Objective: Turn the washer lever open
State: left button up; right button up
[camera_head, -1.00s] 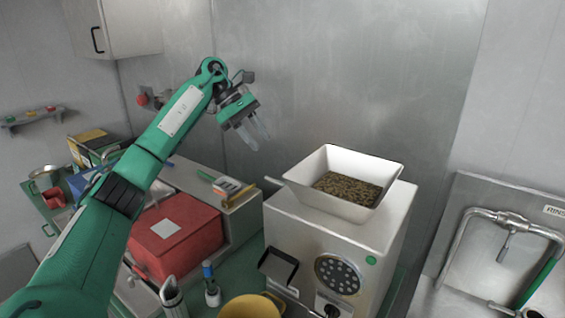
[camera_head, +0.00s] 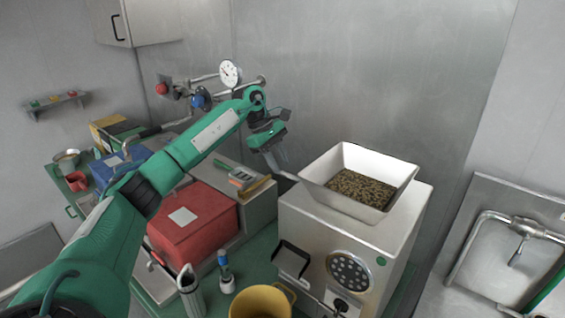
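My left gripper (camera_head: 277,162) hangs in front of the back wall, left of the white hopper, with its fingers pointing down. Its fingers overlap in this view, so their gap is unclear; I see nothing held. The frames do not make clear which part is the washer lever. At the right, a curved metal tap with a small handle (camera_head: 518,250) stands at the sink (camera_head: 482,262), well away from my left gripper. On the back wall, pipework carries a round gauge (camera_head: 230,73), a blue knob (camera_head: 200,101) and a red knob (camera_head: 161,88). My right gripper is not in view.
The grinder (camera_head: 317,232) with its bean-filled hopper (camera_head: 340,148) stands between my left gripper and the sink. My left arm crosses over the left side.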

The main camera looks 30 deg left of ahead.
aim_at(289, 176)
pick_arm(q)
jog(key=shift+x, duration=1.25)
grip_shut()
